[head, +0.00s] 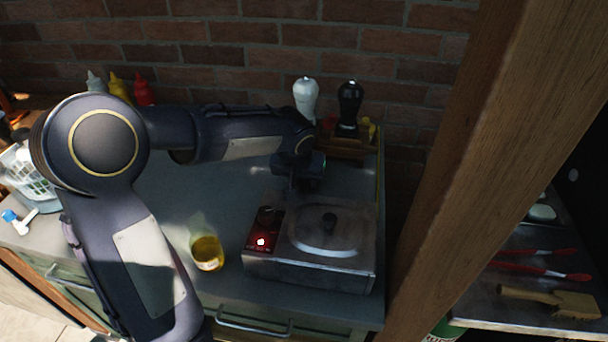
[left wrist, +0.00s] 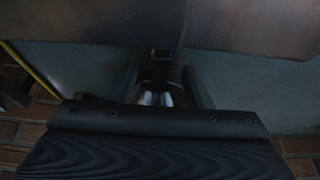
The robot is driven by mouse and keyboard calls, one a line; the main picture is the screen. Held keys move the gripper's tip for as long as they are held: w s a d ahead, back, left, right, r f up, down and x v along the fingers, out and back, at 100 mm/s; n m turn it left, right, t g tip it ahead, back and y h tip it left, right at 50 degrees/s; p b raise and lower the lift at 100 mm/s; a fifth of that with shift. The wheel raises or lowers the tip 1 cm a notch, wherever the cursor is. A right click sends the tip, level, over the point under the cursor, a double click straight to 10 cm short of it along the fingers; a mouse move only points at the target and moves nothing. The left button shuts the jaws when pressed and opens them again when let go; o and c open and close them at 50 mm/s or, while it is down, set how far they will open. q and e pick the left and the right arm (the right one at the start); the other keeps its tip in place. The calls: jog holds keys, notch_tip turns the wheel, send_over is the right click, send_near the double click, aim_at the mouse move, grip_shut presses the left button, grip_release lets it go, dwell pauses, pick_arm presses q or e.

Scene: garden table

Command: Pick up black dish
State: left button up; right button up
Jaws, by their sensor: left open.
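My left gripper (head: 303,184) hangs just behind the steel countertop appliance (head: 312,274), at the back right of the counter. In the left wrist view, the fingers of my left gripper (left wrist: 162,86) are apart. A small round dark thing with a bright middle (left wrist: 160,96) shows between them, partly hidden by the gripper body. It may be the black dish, but the dim picture does not let me tell. No black dish shows clearly in the head view, where my arm covers part of the counter. My right gripper is not in view.
A glass with yellow contents (head: 207,254) stands left of the appliance. A white mill (head: 306,100) and a black mill (head: 349,106) stand by the brick wall. A wooden post (head: 490,150) rises on the right. The counter's middle (head: 190,195) looks clear.

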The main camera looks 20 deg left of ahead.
pick_arm(q)
jog(key=shift+w+f, duration=0.1)
jog(key=shift+f, duration=0.15)
grip_shut()
